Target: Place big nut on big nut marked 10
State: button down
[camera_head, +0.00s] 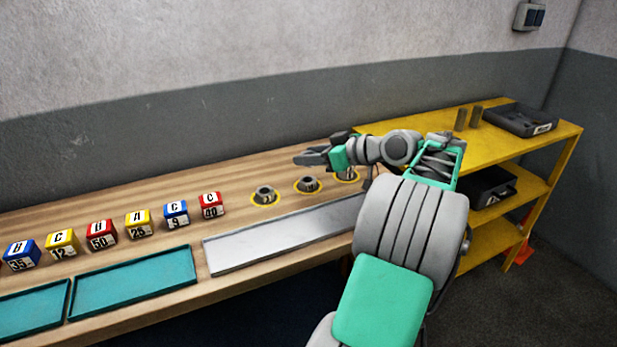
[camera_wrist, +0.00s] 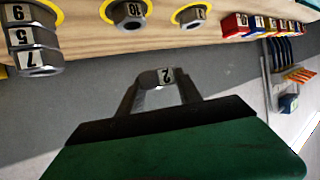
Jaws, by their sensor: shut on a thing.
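My gripper (camera_wrist: 158,92) is shut on a grey metal big nut marked 2 (camera_wrist: 165,76), held between its two fingertips. In the head view my gripper (camera_head: 308,157) is in the air above the bench, and the held nut cannot be made out there. The big nut marked 10 (camera_wrist: 129,14) lies on the bench in a yellow ring, apart from the held nut; it also shows in the head view (camera_head: 308,185), in the middle of the row of rings. No nut sits on top of it.
A stack of nuts marked 7, 5 and one more (camera_wrist: 35,50) stands on one side of nut 10; a nut marked 11 (camera_wrist: 190,15) lies on the other. A grey metal tray (camera_head: 285,236), lettered cubes (camera_head: 140,224) and teal trays (camera_head: 135,281) occupy the wooden bench. A yellow shelf (camera_head: 540,137) stands right.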

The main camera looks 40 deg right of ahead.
send_over(309, 180)
notch_tip(309, 180, down, 4)
jog(key=shift+w+f, duration=0.15)
jog(key=shift+f, duration=0.05)
notch_tip(309, 180, down, 3)
jog(key=shift+r, duration=0.15)
jog(key=shift+f+b, duration=0.25)
jog(key=shift+b, duration=0.05)
jog(key=c, duration=0.8)
grip_release()
jog(key=shift+r, duration=0.1)
